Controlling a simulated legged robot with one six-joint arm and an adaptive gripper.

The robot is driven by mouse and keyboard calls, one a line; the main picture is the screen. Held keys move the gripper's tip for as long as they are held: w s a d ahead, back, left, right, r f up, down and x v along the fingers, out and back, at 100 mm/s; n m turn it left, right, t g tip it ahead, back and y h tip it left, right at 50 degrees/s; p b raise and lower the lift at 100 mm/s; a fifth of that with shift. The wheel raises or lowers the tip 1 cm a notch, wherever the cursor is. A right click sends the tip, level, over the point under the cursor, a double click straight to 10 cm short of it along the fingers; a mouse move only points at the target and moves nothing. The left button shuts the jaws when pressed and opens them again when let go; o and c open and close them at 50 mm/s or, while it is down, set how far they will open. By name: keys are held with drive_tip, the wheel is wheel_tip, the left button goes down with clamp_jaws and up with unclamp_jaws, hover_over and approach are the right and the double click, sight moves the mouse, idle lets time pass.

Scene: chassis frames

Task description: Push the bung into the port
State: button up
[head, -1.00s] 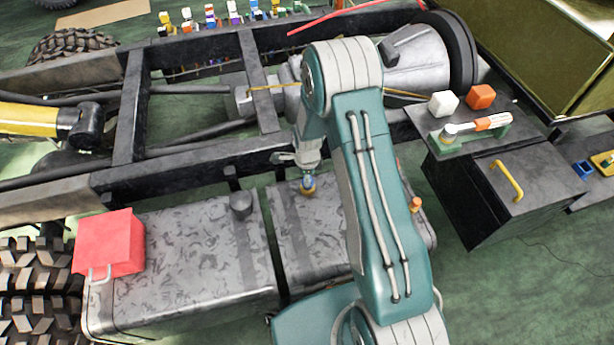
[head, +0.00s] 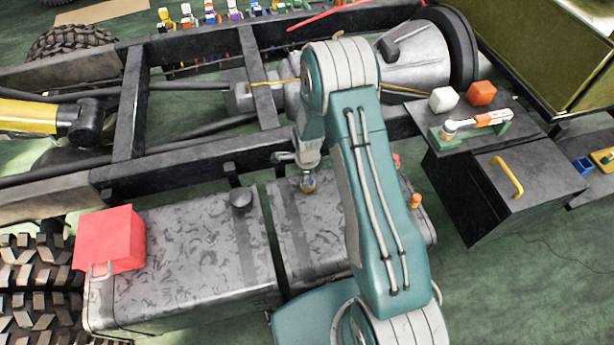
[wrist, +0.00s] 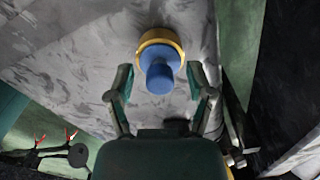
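The bung is blue, with a wide round base and a narrower stub; in the wrist view the bung (wrist: 158,78) stands within a yellow ring, the port (wrist: 143,42). I cannot tell how deep it sits. In the head view the bung (head: 308,182) is small, on top of the grey tank, just below my gripper (head: 307,172). In the wrist view my gripper (wrist: 160,84) is open, one finger on each side of the bung, with gaps between the fingers and it. The head view shows the fingers too small to judge.
The mottled grey tank (head: 190,250) lies beside the dark chassis rail (head: 190,165). A red box (head: 108,240) sits at its left end. An orange cap (head: 414,201) stands at the right. A dark cabinet (head: 515,190) with a yellow handle is further right.

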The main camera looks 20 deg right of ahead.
wheel_tip(320, 180, up, 12)
idle(0.7)
drive_tip(key=shift+f, duration=0.1)
idle(0.3)
